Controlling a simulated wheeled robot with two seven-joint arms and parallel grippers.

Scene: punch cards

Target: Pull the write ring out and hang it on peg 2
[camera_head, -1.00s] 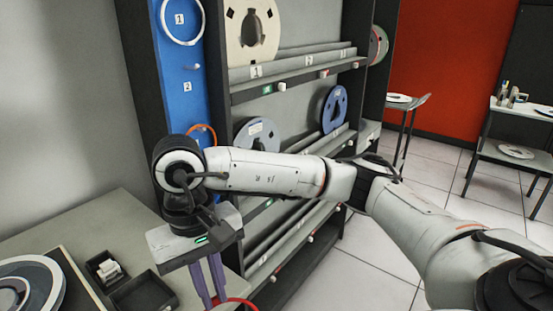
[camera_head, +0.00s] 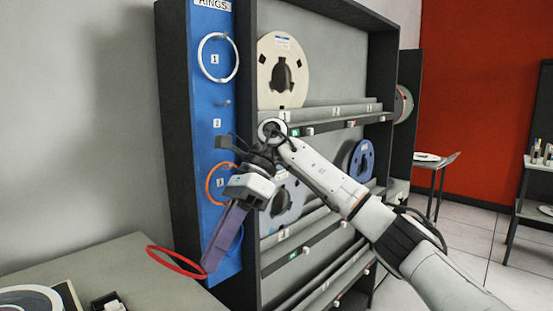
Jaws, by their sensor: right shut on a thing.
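A red ring (camera_head: 176,263) is held at the tips of my right gripper (camera_head: 211,266), which points down and to the left. The ring hangs in the air over the table's back right corner, in front of the lower part of the blue rings board (camera_head: 205,130). Peg 2 (camera_head: 227,102) is a small bare peg above the label 2 on the board. The ring is below and to the left of it, apart from it. A white ring (camera_head: 204,75) hangs at label 1 and an orange ring (camera_head: 208,185) at label 3. My left gripper is not in view.
A dark rack with tape reels, such as the cream reel (camera_head: 268,75) and the blue reel (camera_head: 358,160), stands right of the board. A reel (camera_head: 30,298) lies on the table (camera_head: 100,260) at lower left, beside a dark tray.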

